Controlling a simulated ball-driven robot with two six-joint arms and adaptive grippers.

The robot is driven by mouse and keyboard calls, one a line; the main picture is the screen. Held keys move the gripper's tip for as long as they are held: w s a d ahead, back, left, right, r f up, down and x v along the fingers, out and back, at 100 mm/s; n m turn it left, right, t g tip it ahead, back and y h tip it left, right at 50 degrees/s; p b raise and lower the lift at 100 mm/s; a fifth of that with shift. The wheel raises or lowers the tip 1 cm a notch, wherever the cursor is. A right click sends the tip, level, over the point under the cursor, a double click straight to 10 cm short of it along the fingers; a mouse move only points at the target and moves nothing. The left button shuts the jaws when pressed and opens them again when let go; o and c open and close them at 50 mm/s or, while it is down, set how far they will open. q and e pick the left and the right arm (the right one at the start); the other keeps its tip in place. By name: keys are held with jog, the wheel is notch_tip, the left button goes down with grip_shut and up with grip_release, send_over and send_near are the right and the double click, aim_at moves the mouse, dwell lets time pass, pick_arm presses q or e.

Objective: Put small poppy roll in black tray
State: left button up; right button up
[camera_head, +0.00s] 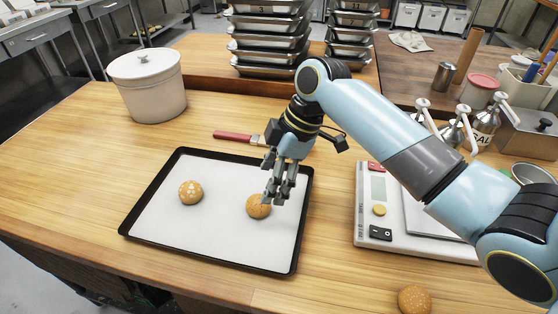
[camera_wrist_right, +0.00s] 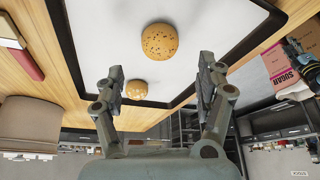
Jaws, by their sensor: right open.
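The black tray (camera_head: 205,255) lies on the wooden table, lined with white paper. A small dark-speckled roll, seemingly the poppy roll (camera_head: 258,206), sits on the right part of the lining. It also shows in the right wrist view (camera_wrist_right: 159,41). A second roll with pale patches (camera_head: 190,192) sits on the tray's left side. My right gripper (camera_head: 277,192) is open and empty, above the tray beside the speckled roll. In the right wrist view, its fingers (camera_wrist_right: 158,68) stand wide apart with nothing between them. My left gripper is not in view.
A seeded roll (camera_head: 414,299) lies at the table's front edge. A scale (camera_head: 366,215) stands right of the tray, under my right arm. A red-handled brush (camera_head: 233,136) lies behind the tray. A lidded pot (camera_head: 150,90) stands back left. The table's left front is clear.

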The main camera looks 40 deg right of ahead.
jog(key=v, duration=0.5)
dwell(0.5)
